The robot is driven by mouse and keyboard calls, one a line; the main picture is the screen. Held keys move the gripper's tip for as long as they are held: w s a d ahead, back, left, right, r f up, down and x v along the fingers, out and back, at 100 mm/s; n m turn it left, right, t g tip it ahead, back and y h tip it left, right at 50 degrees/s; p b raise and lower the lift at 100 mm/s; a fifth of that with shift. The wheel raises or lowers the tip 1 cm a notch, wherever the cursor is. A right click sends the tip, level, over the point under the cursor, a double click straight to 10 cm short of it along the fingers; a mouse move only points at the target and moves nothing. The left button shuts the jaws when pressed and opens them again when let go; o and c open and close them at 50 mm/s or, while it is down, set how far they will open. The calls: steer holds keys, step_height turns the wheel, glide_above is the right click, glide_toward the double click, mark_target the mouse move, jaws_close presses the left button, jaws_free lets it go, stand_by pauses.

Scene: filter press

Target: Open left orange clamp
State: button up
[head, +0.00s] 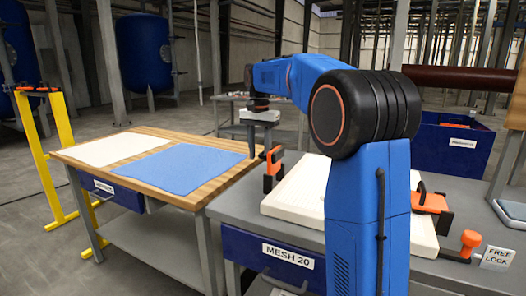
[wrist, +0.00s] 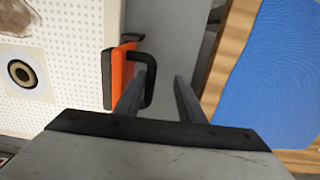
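The left orange clamp (head: 273,166) stands at the left edge of a white perforated plate (head: 300,186) on the grey table. In the wrist view the clamp (wrist: 123,73) shows an orange body with a black loop handle (wrist: 151,80) toward the right. My gripper (wrist: 161,77) is open, pointing down over the clamp. Its left finger overlaps the handle loop, and the handle's outer bar appears between the fingers, nearer the left one. I cannot tell whether they touch. In the head view my gripper (head: 259,146) is just above and left of the clamp.
A wooden table with a blue cloth (head: 180,167) and a white sheet (head: 105,149) stands to the left. A second orange clamp (head: 430,203) is at the plate's right. An orange-knobbed lever (head: 470,240) stands beside the FREE/LOCK sign (head: 497,257). A blue bin (head: 452,145) is behind.

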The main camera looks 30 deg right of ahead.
steer(key=shift+s+d+r, duration=0.1)
steer(key=shift+r, duration=1)
steer(key=shift+s+d+r, duration=0.1)
steer(key=shift+s+r, duration=0.05)
steer(key=shift+r, duration=0.9)
steer(key=shift+s+d+r, duration=0.1)
steer(key=shift+r, duration=1)
